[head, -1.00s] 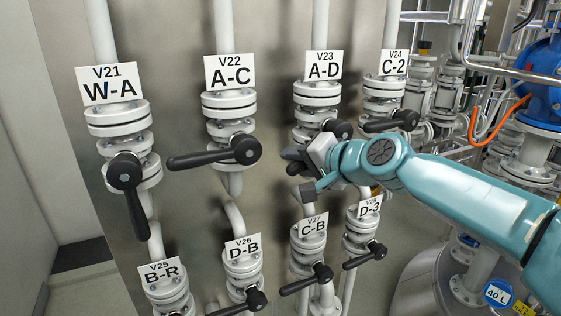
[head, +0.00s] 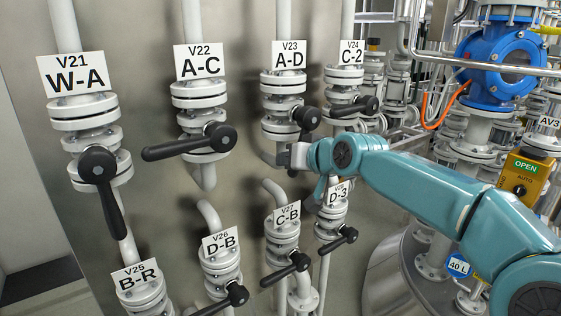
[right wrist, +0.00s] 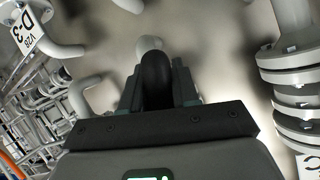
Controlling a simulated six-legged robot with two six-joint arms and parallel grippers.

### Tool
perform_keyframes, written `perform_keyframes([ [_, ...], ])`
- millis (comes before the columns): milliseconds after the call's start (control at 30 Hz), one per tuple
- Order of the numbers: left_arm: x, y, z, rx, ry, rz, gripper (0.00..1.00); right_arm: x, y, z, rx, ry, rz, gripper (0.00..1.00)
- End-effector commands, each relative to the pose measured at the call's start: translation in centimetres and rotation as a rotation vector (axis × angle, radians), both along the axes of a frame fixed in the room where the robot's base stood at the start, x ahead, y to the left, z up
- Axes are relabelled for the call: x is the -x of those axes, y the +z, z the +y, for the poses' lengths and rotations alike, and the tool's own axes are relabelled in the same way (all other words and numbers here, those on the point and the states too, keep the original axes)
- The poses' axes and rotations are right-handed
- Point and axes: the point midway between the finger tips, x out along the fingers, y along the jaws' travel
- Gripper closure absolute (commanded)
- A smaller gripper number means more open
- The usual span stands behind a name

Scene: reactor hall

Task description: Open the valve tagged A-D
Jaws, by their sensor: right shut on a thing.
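The valve tagged A-D (head: 281,131), labelled V23, is a grey flanged valve in the upper row of the head view. The black hub of its lever (head: 306,117) shows at its right side. The lever runs down from the hub, slightly left, and is partly hidden by my gripper. My right gripper (head: 291,157) is shut on this lever below the hub. In the right wrist view the black lever (right wrist: 156,80) sits between the two fingers of my right gripper (right wrist: 158,92). My left gripper is not in view.
Valves A-C (head: 200,95) and C-2 (head: 342,90) flank it, their levers pointing left. W-A (head: 85,108) has its lever down. A steel panel (head: 140,55) stands behind.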

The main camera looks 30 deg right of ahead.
Motion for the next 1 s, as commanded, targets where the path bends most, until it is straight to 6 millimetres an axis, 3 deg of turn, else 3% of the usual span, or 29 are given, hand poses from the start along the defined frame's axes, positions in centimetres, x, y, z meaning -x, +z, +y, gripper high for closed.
perform_keyframes([
  [33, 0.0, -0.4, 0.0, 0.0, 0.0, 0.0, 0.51, 0.0, -0.7, -0.5, 0.044, 0.0, 0.01, 1.0],
  [400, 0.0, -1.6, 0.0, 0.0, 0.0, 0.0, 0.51, 0.0, -0.8, -2.4, 0.257, -0.002, -0.001, 1.0],
  [1000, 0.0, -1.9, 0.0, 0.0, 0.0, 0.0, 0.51, -0.1, -0.4, -2.9, 0.322, -0.002, -0.009, 1.0],
])
